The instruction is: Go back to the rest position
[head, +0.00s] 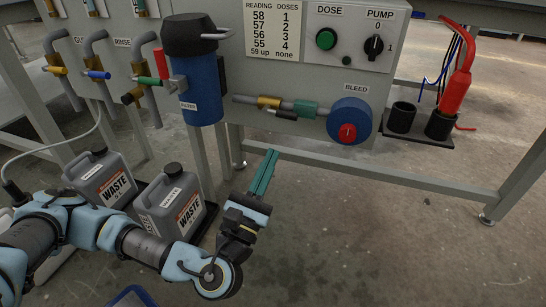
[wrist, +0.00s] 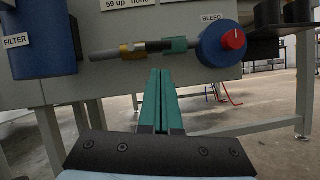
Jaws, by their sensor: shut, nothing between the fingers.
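My gripper (head: 263,172) has long green fingers, which lie together with nothing between them. In the head view it is in the open space below the bleed pipe, in front of the frame's lower rail, pointing up and slightly right. In the wrist view my gripper (wrist: 160,75) points at the panel, with its tips just under the green section of the bleed pipe in the picture. I cannot tell the exact gap to the pipe.
The blue bleed unit (head: 349,121) has a red knob and sits right of the pipe. The blue filter (head: 195,85) hangs at left. Two grey waste cans (head: 103,178) (head: 171,205) stand near my arm. A red probe (head: 455,92) stands in a black holder. Floor at right is clear.

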